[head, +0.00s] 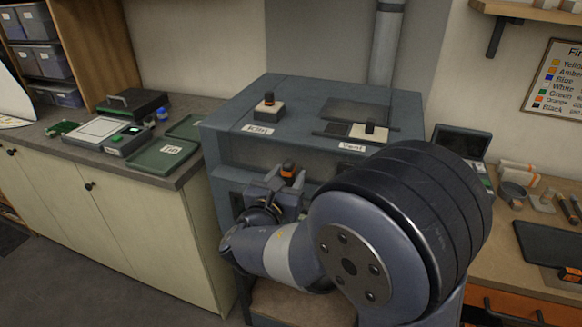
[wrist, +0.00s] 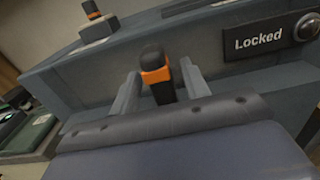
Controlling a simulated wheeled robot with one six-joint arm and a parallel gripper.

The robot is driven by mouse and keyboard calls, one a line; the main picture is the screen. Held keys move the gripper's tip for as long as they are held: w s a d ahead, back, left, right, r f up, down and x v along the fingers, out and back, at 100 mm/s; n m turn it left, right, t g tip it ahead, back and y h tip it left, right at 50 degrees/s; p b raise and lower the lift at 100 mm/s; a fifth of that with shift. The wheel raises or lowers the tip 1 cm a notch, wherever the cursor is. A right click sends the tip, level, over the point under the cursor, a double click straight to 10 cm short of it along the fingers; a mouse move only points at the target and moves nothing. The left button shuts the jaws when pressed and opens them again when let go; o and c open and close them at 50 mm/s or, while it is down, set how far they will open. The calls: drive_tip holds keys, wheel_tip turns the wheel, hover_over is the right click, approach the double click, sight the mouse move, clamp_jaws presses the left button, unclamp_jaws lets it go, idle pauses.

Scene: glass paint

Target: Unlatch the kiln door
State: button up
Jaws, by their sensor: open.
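The blue-grey kiln (head: 330,97) stands in the middle of the head view. Its latch handle (head: 288,168), black with an orange band, stands upright on the kiln front. In the wrist view the latch handle (wrist: 156,70) stands between the two fingers of my gripper (wrist: 161,84). The gripper is open, with one finger on each side of the handle. I cannot tell whether either finger touches it. A "Locked" sign (wrist: 259,42) shows on the kiln at the right. My arm hides much of the kiln front in the head view.
A knob labelled "Kiln" (head: 268,104) and a "Vent" control (head: 370,131) are on the kiln top. A left counter (head: 190,170) holds green trays (head: 165,157) and a scale-like device. A right bench (head: 500,240) holds tools and a dark tray (head: 548,246).

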drive_tip(key=shift+x, duration=1.25)
drive_tip(key=shift+c, duration=0.4)
clamp_jaws()
